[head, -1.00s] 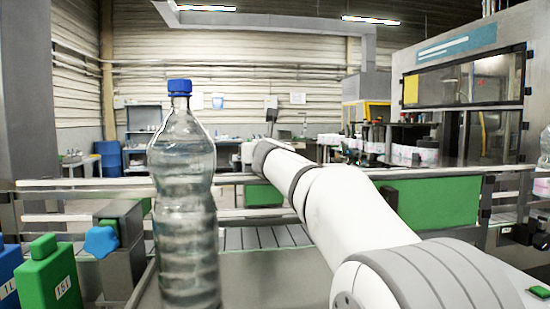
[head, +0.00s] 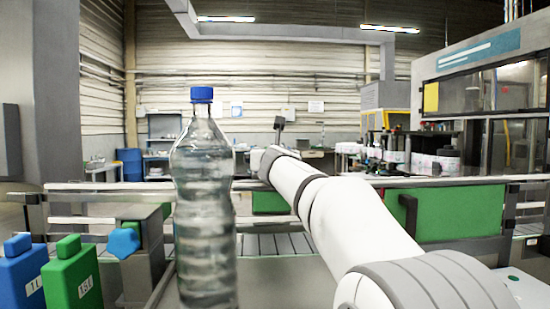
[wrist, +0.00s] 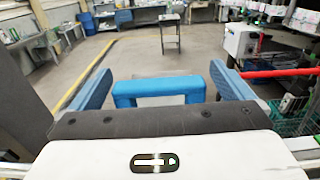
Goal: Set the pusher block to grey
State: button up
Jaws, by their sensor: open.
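No part is clearly marked as the pusher block. At the left of the head view, a grey mount (head: 143,273) carries a blue faceted knob (head: 124,242) and a small green part, mostly hidden. Beside it stand a green block (head: 72,275) labelled 1.5L and a blue block (head: 22,278) labelled 1L. My gripper (wrist: 163,85) is open in the wrist view, its two blue fingers wide apart. A bright blue U-shaped piece (wrist: 160,86) shows between them; I cannot tell whether it belongs to the gripper. In the head view my arm's far end hides the gripper.
A clear bottle (head: 203,215) with a blue cap stands in front, right of the mount. A rail and conveyor (head: 275,243) run behind it, with a green panel (head: 460,212) at right. The wrist view shows open floor (wrist: 125,62) and a red bar (wrist: 283,73) at right.

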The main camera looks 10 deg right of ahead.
jog(key=s+a, duration=0.1)
jog(key=s, duration=0.6)
jog(key=shift+s+b, duration=0.4)
jog(key=shift+a, duration=0.1)
